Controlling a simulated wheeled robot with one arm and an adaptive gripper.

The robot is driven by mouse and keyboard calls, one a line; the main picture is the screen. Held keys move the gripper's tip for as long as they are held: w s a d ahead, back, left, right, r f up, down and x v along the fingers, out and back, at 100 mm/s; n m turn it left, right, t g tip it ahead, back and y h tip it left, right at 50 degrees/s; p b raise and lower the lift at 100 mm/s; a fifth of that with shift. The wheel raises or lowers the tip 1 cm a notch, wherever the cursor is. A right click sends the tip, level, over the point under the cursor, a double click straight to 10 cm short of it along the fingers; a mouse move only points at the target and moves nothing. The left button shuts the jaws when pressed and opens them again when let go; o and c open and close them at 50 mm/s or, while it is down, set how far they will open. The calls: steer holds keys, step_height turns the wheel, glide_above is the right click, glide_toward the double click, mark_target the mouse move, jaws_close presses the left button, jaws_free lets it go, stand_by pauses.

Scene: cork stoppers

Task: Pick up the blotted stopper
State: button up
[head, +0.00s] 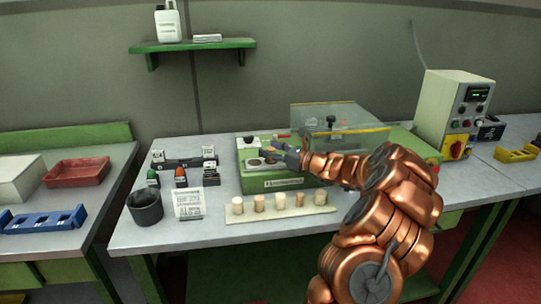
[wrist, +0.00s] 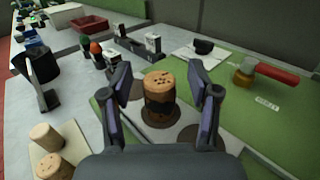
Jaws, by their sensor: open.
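A cork stopper (wrist: 160,90) with dark specks on its top and a wide dark stain around its side stands upright on a round brown spot on the green machine (wrist: 258,125). In the wrist view my gripper (wrist: 166,97) is open, with one finger on each side of this stopper. Gaps show between the fingers and the cork. In the head view my gripper (head: 279,153) is over the left part of the green machine (head: 275,184), and the stopper there is too small and covered to make out clearly.
Several pale stoppers stand on a cream strip (head: 278,215) in front of the machine. A clear cover (head: 335,118) rises behind my gripper. A dark cup (head: 146,207), a printed sheet (head: 188,204) and small bottles are to the left. A red-handled tool (wrist: 266,72) lies on the machine.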

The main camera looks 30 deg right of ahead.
steer(key=c, duration=0.9)
steer(key=shift+o, duration=0.2)
